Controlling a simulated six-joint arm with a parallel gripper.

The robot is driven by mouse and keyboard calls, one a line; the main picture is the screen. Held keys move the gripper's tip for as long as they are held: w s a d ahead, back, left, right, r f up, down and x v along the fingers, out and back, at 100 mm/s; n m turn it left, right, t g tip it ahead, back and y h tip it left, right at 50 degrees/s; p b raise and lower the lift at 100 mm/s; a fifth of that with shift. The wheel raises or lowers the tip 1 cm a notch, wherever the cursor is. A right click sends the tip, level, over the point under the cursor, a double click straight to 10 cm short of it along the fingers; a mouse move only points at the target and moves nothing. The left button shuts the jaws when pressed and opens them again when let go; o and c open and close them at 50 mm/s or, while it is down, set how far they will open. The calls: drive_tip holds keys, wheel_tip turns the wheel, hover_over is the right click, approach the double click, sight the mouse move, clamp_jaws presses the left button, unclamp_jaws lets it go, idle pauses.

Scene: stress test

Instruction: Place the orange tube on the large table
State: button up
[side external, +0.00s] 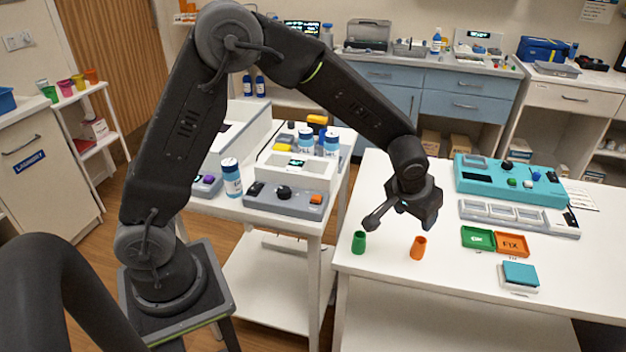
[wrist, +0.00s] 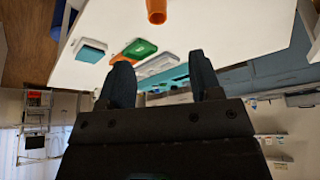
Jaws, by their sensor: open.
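The orange tube (side external: 418,247), a small tapered cup shape, stands upright on the large white table (side external: 390,300), near its front left part. It also shows in the wrist view (wrist: 157,11) at the top edge, partly cut off. My gripper (side external: 400,218) is above the table, just above and behind the tube in the side view. Its two fingers (wrist: 161,75) are apart with nothing between them. My gripper is not touching the tube.
A green tube (side external: 359,242) stands left of the orange one. Green (side external: 478,238) and orange (side external: 512,244) labelled trays, a teal block (side external: 520,273) and a teal device (side external: 510,181) lie to the right. The table's front is clear.

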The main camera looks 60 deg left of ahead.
drive_tip(key=s+a+r, duration=0.3)
drive_tip(key=s+r, duration=0.4)
drive_tip(key=r, duration=0.2)
drive_tip(key=s+a+r+m, duration=0.1)
drive_tip(key=s+r, duration=0.2)
drive_tip(key=s, duration=0.7)
drive_tip(key=s+a+r+m+h, duration=0.1)
drive_tip(key=s+a+r, duration=0.1)
drive_tip(key=s, duration=0.8)
drive_tip(key=shift+r+t, duration=0.4)
drive_tip(key=shift+r, duration=0.2)
